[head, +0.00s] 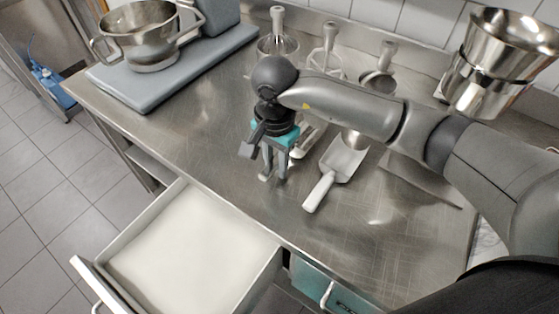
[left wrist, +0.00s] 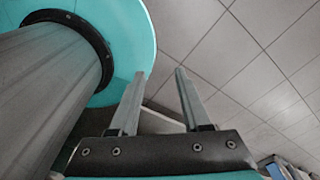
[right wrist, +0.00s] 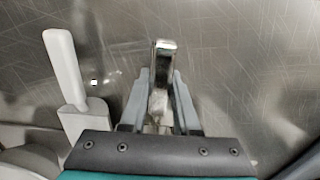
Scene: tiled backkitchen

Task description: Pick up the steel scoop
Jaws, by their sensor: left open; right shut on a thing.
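My right gripper (head: 272,177) is low over the steel counter, left of a white scoop (head: 345,160). In the right wrist view its two fingers (right wrist: 161,78) are shut on a shiny metal handle, which I take to be the steel scoop (right wrist: 164,50). The rest of that scoop is hidden by the gripper, and I cannot tell whether it is clear of the counter. The white scoop's handle also shows in the right wrist view (right wrist: 63,65), beside the gripper. My left gripper (left wrist: 163,72) is open and empty, above the floor tiles.
An open white drawer (head: 190,250) juts out below the counter's front edge. A scale with a steel bowl (head: 145,40) is at far left; steel containers (head: 495,65) stand at right.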

